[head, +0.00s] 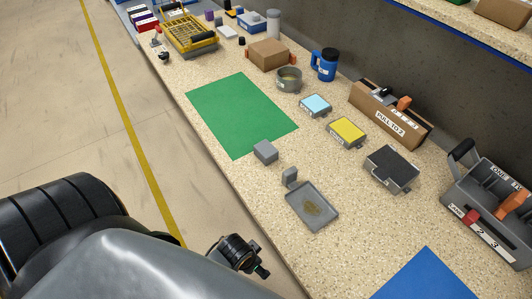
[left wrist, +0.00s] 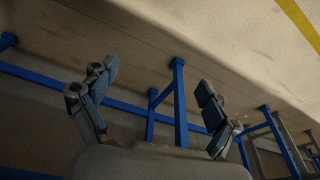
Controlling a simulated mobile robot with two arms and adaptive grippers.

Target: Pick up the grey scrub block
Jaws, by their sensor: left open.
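A plain grey block (head: 265,151) lies on the speckled counter at the near corner of the green mat. A smaller grey upright piece (head: 290,177) stands at the far edge of a shallow grey tray (head: 325,207); I cannot tell whether it is a separate block. My left gripper (left wrist: 158,78) shows in the left wrist view with its two fingers wide apart and nothing between them. It faces blue frame legs and the floor, away from the block. In the head view its fingers are not clearly seen. My right gripper is not in view.
The green mat (head: 240,115) is bare. Light blue (head: 315,104), yellow (head: 347,130) and black (head: 391,168) boxes stand right of it, with a cardboard box (head: 268,54) behind. A blue mat (head: 422,278) lies near. Blue frame legs (left wrist: 179,105) are close to the left gripper.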

